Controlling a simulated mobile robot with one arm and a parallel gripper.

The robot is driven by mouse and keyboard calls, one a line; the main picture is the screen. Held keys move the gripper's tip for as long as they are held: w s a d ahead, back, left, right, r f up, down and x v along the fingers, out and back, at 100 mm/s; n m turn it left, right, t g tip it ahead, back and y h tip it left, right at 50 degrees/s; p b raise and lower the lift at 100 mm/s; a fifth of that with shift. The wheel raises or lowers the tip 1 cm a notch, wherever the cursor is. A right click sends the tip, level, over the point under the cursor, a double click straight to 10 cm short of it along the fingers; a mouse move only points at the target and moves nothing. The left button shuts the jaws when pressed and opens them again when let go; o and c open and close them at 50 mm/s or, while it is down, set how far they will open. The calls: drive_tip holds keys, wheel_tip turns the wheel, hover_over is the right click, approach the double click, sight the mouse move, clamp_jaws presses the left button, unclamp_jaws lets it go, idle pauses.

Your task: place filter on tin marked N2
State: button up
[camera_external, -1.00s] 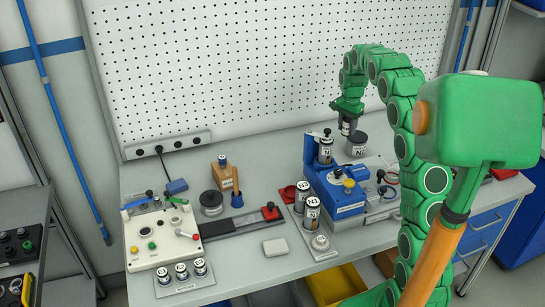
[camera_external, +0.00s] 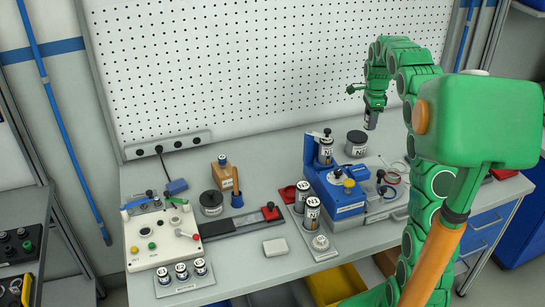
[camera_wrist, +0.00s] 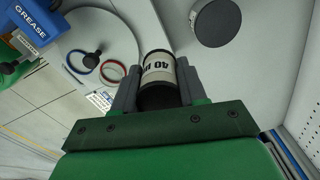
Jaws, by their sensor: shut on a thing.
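My gripper (camera_external: 373,108) is shut on a small cylinder (camera_external: 371,120), which I take to be the filter. In the wrist view the filter (camera_wrist: 158,78) has a dark body and a pale label with lettering I cannot read surely; it sits between the two grey fingers (camera_wrist: 157,88). A wide dark-lidded tin (camera_external: 356,144) with a white label starting with N stands on the bench, below and left of the held filter. Its second character is not clear. Its round lid (camera_wrist: 215,22) shows at the top of the wrist view, apart from the filter.
A blue press (camera_external: 345,195) holding a labelled canister (camera_external: 326,150) stands left of the tin. A round tray with coloured rings (camera_wrist: 100,50) lies beside it. Two canisters (camera_external: 312,213) stand at the front. The perforated board (camera_external: 260,70) rises behind.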

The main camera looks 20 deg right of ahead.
drive_tip(key=w+d+f, duration=0.2)
drive_tip(key=w+f, duration=0.1)
drive_tip(key=w, duration=0.3)
hover_over(358, 136)
drive_tip(key=s, duration=0.1)
drive_tip(key=f, duration=0.4)
drive_tip(key=shift+a+f, duration=0.1)
drive_tip(key=shift+a, duration=0.1)
drive_tip(key=shift+w+d+f, duration=0.2)
drive_tip(key=shift+w+f, duration=0.5)
drive_tip(key=shift+f, duration=1.6)
drive_tip(key=shift+f, duration=0.15)
drive_tip(key=o, duration=1)
